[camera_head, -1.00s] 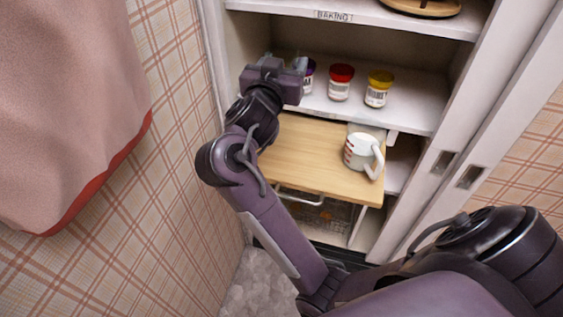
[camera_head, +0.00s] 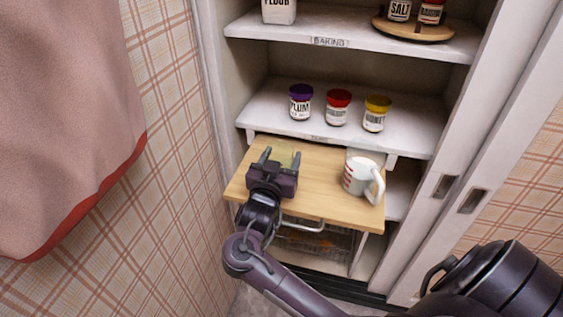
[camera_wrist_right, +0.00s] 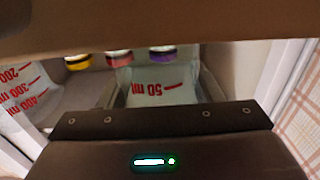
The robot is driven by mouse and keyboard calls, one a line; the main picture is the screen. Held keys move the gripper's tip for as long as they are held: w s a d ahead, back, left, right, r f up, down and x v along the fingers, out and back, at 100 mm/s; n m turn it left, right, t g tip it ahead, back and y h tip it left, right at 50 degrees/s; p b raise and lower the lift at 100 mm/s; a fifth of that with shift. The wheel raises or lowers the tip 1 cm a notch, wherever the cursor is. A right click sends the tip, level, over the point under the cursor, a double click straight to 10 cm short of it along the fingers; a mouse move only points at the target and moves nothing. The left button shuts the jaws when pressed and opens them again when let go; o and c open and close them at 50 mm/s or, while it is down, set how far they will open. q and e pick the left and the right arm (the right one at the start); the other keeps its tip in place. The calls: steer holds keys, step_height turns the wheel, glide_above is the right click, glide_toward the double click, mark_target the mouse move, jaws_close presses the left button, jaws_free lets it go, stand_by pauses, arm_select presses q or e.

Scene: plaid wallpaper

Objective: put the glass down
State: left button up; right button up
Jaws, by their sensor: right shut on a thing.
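The glass (camera_head: 286,152) is small, clear and faintly yellowish, and shows over the far left part of the wooden board in the head view. My right gripper (camera_head: 281,156) is shut on it, one finger on each side. In the right wrist view the glass (camera_wrist_right: 155,88) shows red "50 ml" lettering, upside down. The wooden board (camera_head: 322,208) is pulled out below the jar shelf. Whether the glass's base touches the board is hidden by the gripper. My left gripper is not in view.
Plum (camera_head: 301,103), red-lidded (camera_head: 338,108) and yellow-lidded (camera_head: 376,114) jars line the shelf above. Bare board lies between gripper and mug. A cabinet door (camera_head: 440,180) stands at right.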

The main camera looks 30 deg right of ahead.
steer(key=shift+f, duration=0.55)
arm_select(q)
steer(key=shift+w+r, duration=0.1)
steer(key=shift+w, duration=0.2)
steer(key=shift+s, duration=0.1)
arm_select(e)
steer(key=o, duration=1.1)
steer(key=shift+f, duration=0.1)
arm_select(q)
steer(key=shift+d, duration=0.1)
arm_select(e)
steer(key=shift+s+a, duration=0.1)
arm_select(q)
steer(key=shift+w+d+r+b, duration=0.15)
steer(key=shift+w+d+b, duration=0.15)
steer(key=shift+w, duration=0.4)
arm_select(e)
steer(key=v, duration=1.1)
steer(key=shift+s+a, duration=0.3)
